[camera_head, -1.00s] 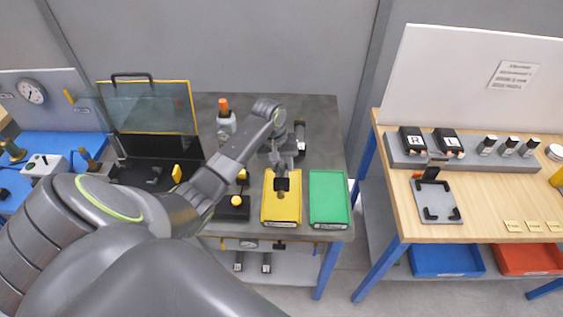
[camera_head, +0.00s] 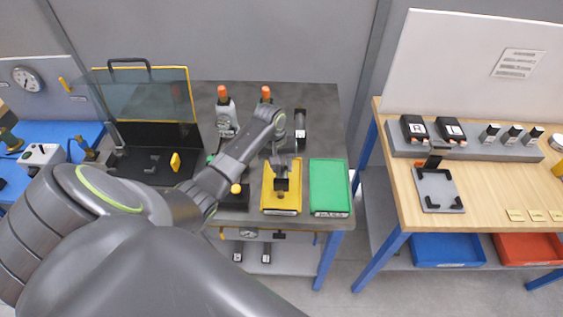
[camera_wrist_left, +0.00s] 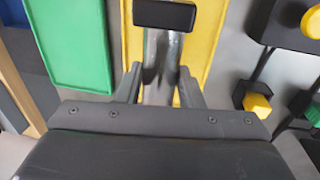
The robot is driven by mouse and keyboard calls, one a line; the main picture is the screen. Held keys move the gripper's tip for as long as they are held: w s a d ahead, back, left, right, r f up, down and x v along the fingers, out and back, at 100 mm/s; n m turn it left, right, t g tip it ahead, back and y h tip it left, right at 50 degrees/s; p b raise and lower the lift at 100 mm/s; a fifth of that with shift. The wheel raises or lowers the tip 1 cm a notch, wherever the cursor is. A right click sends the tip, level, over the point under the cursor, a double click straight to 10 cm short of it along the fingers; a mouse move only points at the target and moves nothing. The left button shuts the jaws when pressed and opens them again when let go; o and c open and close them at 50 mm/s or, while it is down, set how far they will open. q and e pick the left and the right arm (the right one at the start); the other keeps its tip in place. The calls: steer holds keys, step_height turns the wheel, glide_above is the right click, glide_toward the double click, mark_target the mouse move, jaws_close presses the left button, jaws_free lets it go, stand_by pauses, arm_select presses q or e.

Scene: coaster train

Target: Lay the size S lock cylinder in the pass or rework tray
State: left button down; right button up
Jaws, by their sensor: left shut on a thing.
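My left gripper (camera_head: 281,182) is over the yellow tray (camera_head: 268,202), which lies on the grey bench beside the green tray (camera_head: 330,187). In the left wrist view my left gripper (camera_wrist_left: 160,92) is shut on a grey metal lock cylinder (camera_wrist_left: 161,68). A black block (camera_wrist_left: 165,14) shows at the cylinder's far end. The yellow tray (camera_wrist_left: 206,30) spreads beneath it, and the green tray (camera_wrist_left: 73,40) is to the left. I cannot tell whether the cylinder touches the tray floor. Its size mark is not readable. My right gripper is not in view.
A black fixture with a yellow knob (camera_head: 236,188) stands just left of the yellow tray. Orange-capped bottles (camera_head: 226,112) and a dark upright part (camera_head: 300,122) stand behind. An open clear-lidded case (camera_head: 150,110) is at the left. A wooden table (camera_head: 490,200) stands right, across a gap.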

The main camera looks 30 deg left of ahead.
mark_target(281, 171)
arm_select(q)
steer(key=shift+w+f+b, duration=0.1)
steer(key=shift+f+b, duration=0.65)
steer(key=shift+f, duration=0.9)
steer(key=c, duration=0.9)
jaws_free()
steer(key=shift+d, duration=0.1)
steer(key=shift+s+f, duration=0.2)
steer(key=shift+s, duration=0.05)
steer(key=shift+r, duration=0.35)
step_height(281, 171, up, 17)
steer(key=s+a+b, duration=0.1)
steer(key=a, duration=0.1)
steer(key=shift+s+a, duration=0.15)
steer(key=shift+a, duration=0.05)
steer(key=shift+f, duration=0.1)
